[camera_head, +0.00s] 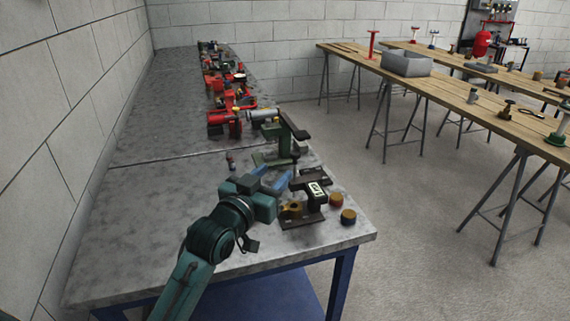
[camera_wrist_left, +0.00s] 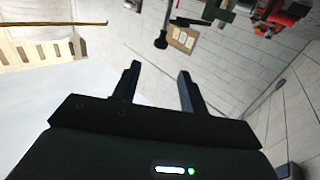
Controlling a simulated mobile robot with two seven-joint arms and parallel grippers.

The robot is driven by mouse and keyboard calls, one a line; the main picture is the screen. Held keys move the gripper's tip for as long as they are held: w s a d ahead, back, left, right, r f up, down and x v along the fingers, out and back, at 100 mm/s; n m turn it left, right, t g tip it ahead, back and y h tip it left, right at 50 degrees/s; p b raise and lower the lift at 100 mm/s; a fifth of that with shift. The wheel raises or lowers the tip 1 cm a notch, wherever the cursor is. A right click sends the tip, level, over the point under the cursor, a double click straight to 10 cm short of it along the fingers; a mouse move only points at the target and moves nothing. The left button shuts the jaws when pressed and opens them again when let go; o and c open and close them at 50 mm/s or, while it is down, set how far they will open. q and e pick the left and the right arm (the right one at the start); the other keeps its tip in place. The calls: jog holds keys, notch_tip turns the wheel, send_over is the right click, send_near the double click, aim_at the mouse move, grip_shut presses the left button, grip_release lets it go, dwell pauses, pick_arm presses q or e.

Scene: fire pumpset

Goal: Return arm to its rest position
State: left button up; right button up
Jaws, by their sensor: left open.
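My left gripper (camera_head: 276,178) is over the near end of the grey workbench (camera_head: 125,230) in the head view. Its two blue fingers are apart with nothing seen between them. Just right of the gripper stands a dark device (camera_head: 316,190) with a white label. I cannot tell from the head view whether the fingers touch it. My right gripper is not in view.
A green clamp-like stand (camera_head: 290,130) is behind the gripper. Two small brass-coloured caps, one at the edge (camera_head: 348,216), sit beside the device. Red fittings (camera_head: 225,118) crowd the bench farther back. Wooden trestle tables (camera_head: 450,95) stand right across open floor. The bench's left side is clear.

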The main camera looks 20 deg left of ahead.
pick_arm(q)
jog(key=shift+f, duration=0.1)
jog(key=s+d+f+g, duration=0.2)
jog(key=s+f+g, duration=0.1)
jog(key=s+f, duration=0.9)
jog(key=s+d+f+g+p, duration=0.1)
jog(key=s+f+g, duration=0.3)
jog(key=s+f, duration=0.9)
jog(key=shift+s+d+f+m, duration=0.15)
jog(key=shift+d+f+m, duration=0.25)
jog(key=shift+d+f, duration=0.35)
